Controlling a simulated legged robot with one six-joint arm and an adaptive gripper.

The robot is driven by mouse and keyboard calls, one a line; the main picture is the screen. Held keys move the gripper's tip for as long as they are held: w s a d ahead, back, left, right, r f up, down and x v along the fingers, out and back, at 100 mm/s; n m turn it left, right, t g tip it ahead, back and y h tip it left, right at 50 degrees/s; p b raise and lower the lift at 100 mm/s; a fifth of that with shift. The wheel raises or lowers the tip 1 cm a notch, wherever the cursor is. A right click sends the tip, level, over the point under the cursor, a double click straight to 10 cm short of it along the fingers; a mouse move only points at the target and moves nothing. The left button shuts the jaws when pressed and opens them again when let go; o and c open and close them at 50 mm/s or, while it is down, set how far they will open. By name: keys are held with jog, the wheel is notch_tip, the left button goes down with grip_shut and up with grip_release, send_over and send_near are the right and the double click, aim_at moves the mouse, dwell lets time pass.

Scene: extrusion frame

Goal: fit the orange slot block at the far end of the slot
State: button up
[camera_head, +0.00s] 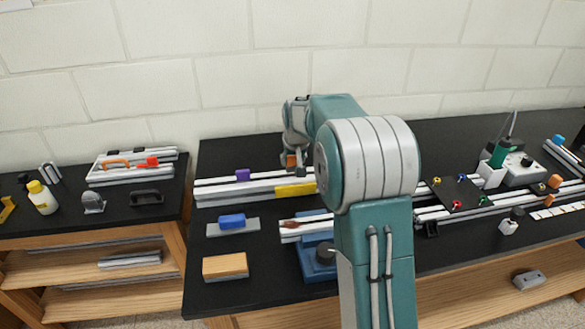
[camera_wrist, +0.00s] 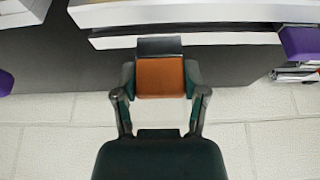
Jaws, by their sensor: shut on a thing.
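My gripper (camera_head: 291,158) is shut on the orange slot block (camera_wrist: 160,78), which sits between the two fingers in the wrist view. A dark piece lies against the block's upper edge there. In the head view the orange block (camera_head: 291,161) shows small below the wrist, near the back rail (camera_head: 215,181). In the wrist view a silver rail (camera_wrist: 220,39) runs just above the block in the picture. A gap seems to show between them, but I cannot tell the height. My arm hides the right part of the rails in the head view.
A purple block (camera_head: 242,174) sits on the back rail, left of my gripper. A yellow block (camera_head: 296,189) is on the front rail. A blue block (camera_head: 231,220), a wood-coloured block (camera_head: 225,265) and a blue vise (camera_head: 316,258) stand nearer. The wall (camera_head: 240,75) rises behind.

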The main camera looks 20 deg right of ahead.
jog(key=s+d+r, duration=0.2)
jog(key=s+r, duration=0.2)
jog(key=s, duration=0.2)
jog(key=s+d+r, duration=0.2)
jog(key=s+r, duration=0.3)
jog(key=s, duration=0.2)
jog(key=shift+d+r, duration=0.25)
jog(key=shift+r, duration=0.05)
jog(key=shift+s, duration=0.1)
